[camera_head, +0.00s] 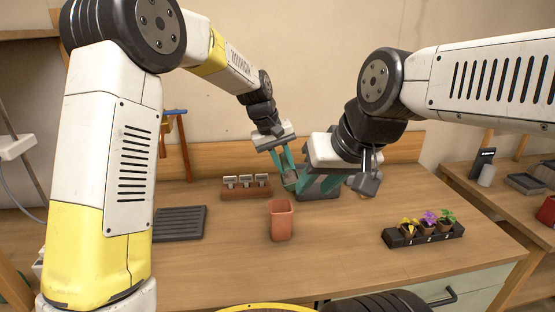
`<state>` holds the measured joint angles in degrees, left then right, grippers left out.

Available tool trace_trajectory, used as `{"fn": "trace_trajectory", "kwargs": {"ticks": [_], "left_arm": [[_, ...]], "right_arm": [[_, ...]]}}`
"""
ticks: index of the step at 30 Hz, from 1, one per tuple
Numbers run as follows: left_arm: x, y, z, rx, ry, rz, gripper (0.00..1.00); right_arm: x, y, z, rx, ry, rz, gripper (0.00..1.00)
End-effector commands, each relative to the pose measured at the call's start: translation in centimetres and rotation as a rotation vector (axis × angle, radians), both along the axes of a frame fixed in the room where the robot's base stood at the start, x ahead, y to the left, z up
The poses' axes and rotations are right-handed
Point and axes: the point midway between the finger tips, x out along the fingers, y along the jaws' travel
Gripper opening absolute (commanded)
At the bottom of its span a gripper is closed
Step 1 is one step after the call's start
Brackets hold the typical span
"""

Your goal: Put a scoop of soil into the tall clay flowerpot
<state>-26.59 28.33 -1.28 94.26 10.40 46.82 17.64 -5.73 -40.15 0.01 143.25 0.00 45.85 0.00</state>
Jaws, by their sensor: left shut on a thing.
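The tall clay flowerpot (281,222) stands upright on the wooden table near the middle. My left gripper (288,174) is above and behind the pot, with teal fingers shut on a small greyish thing (290,181), perhaps the scoop. I cannot make out whether soil is in it. My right gripper (318,184) is just to the right, low over a dark grey box or tray (320,195). Its fingers are partly hidden by its own wrist, so I cannot tell whether they hold anything. No soil is clearly visible.
A brown rack with small labelled cards (246,192) stands behind the pot to the left. A dark ribbed tray (180,224) lies at the left. A black holder with several small potted flowers (423,236) is at the right. The table around the pot is clear.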

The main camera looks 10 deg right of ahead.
Motion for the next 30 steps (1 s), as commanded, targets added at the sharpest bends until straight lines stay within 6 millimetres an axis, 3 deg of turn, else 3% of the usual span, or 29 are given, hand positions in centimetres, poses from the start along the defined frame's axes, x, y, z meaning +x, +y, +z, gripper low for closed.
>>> {"fn": "trace_trajectory", "kwargs": {"ticks": [18, 30], "left_arm": [[0.0, 1.2, -2.3, -0.534, 0.009, -0.042, 0.0], [-0.1, 1.6, -2.5, -0.825, 0.002, -0.078, 0.0]], "right_arm": [[0.0, 0.0, 0.0, 0.0, 0.001, 0.0, 0.36], [0.0, 0.0, 0.0, 0.0, 0.001, 0.0, 0.36]]}}
